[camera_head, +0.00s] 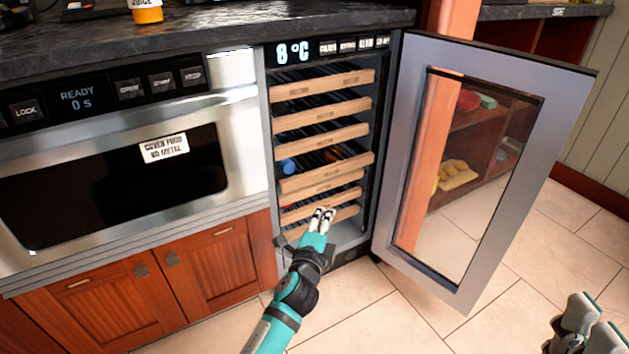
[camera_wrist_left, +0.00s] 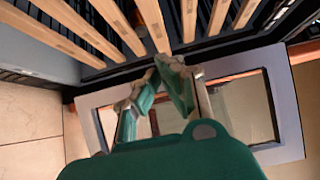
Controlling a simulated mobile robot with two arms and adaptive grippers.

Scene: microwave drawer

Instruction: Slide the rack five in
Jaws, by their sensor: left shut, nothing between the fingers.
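The wine cooler (camera_head: 262,150) stands open with a stack of several wooden-fronted racks. Labels on the rack fronts are too small to read. One lower-middle rack (camera_head: 300,181) looks wider and further forward than those above it. Two lower rack fronts show below it, partly hidden by my gripper. My left gripper (camera_head: 322,213) is shut and empty, its tips close in front of the lower racks; contact cannot be told. The left wrist view shows its tips (camera_wrist_left: 168,66) near the end of a wooden rack front (camera_wrist_left: 155,22). My right gripper (camera_head: 590,325) is open and empty at the bottom right.
The glass door (camera_head: 405,150) is swung open to the right of the cooler. A microwave drawer (camera_head: 110,185) and wooden cabinets (camera_head: 215,260) stand to the left. A blue object (camera_head: 289,165) lies inside the cooler. The tiled floor (camera_head: 400,310) in front is clear.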

